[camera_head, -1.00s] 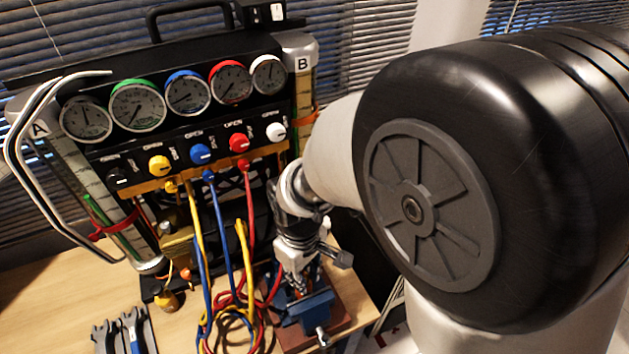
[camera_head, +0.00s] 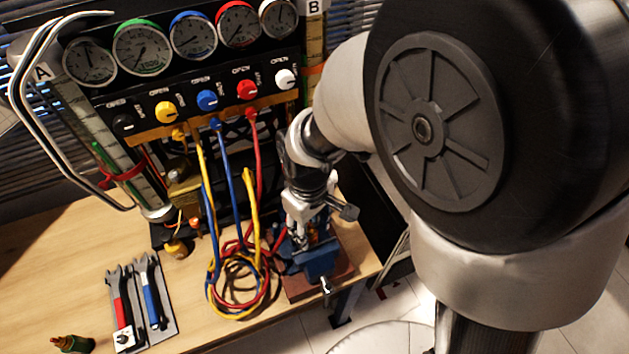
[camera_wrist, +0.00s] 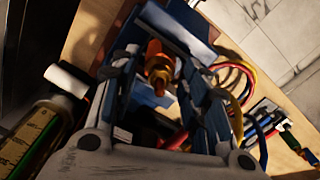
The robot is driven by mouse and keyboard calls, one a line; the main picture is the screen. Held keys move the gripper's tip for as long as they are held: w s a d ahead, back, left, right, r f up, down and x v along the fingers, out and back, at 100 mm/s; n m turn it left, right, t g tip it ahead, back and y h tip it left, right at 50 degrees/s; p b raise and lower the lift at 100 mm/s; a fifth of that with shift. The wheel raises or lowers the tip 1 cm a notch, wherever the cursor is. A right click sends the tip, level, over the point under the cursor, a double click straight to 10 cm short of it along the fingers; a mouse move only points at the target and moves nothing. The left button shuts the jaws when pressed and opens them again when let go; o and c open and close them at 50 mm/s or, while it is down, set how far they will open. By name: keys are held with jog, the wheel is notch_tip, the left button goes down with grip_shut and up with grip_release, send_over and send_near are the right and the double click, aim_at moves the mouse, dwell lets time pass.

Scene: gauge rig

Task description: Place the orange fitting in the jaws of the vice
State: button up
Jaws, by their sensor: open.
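The blue vice (camera_head: 318,262) stands on a reddish-brown base at the front edge of the bench. It also shows in the wrist view (camera_wrist: 172,24), with blue parts above and below the orange fitting. The orange fitting (camera_wrist: 158,66) shows between my gripper's fingers, its end towards the camera. It appears to sit at the vice jaws; whether it touches both jaws cannot be told. My gripper (camera_wrist: 163,82) is open, one finger on each side of the fitting. In the head view my gripper (camera_head: 301,232) points down at the vice, and the fitting is mostly hidden.
Coiled yellow, blue and red hoses (camera_head: 238,285) lie left of the vice, below the gauge panel (camera_head: 205,95). Red and blue tools lie on a grey tray (camera_head: 170,325). Bare bench lies between.

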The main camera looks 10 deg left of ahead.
notch_tip(320, 180, up, 12)
jog(key=p, duration=0.4)
jog(key=s+d+r+m+t, duration=0.2)
jog(key=s+d+r+m, duration=0.2)
jog(key=d, duration=0.6)
jog(key=s+d+r+m+t, duration=0.2)
jog(key=s+d+r+m, duration=0.3)
jog(key=d, duration=0.5)
notch_tip(320, 180, up, 2)
jog(key=shift+s+d+r+m+t, duration=0.15)
jog(key=shift+d+m+t, duration=0.15)
jog(key=shift+m, duration=0.6)
jog(key=shift+f+b, duration=0.25)
jog(key=shift+b, duration=0.1)
